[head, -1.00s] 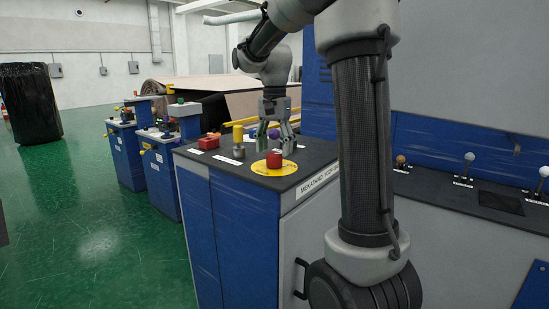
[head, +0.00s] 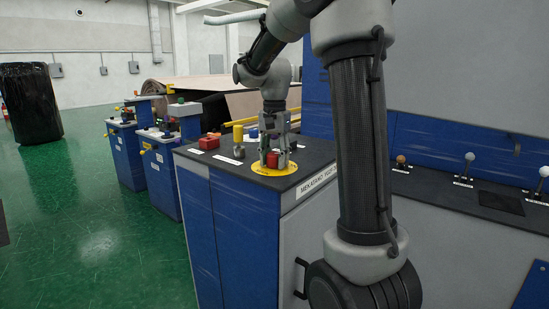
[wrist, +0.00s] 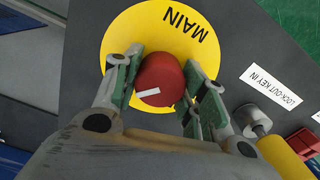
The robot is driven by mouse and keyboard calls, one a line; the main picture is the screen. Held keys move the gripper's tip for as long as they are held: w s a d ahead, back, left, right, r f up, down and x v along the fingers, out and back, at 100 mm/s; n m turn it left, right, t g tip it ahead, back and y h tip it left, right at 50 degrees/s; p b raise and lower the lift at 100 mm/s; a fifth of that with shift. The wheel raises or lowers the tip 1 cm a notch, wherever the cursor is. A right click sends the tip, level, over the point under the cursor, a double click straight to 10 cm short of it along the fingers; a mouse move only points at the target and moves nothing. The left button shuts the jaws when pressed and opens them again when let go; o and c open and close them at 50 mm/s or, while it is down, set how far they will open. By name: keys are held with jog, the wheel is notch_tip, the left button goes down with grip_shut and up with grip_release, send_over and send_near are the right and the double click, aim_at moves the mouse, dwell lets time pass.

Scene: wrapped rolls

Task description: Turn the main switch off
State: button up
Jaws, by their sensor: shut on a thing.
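The main switch is a red round knob (wrist: 160,78) with a white mark on it, on a yellow disc (wrist: 125,32) lettered MAIN. In the head view the red knob (head: 272,161) stands on the yellow disc (head: 260,170) at the near part of the console top. My gripper (head: 274,158) points down over it. In the wrist view my gripper's green-padded fingers (wrist: 163,86) stand on either side of the knob and are shut on it. The white mark lies toward the lower left of the knob in that view. The fingers hide part of the disc.
A grey lock-out key knob (wrist: 258,117) and a yellow cylinder (wrist: 284,155) are close to the right finger in the wrist view.

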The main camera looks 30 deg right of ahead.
jog(key=n, duration=0.4)
jog(key=shift+n, duration=0.3)
jog(key=n, duration=0.4)
jog(key=shift+n, duration=0.3)
jog(key=n, duration=0.4)
jog(key=shift+n, duration=2.4)
jog(key=o, duration=1)
jog(key=shift+r, duration=0.1)
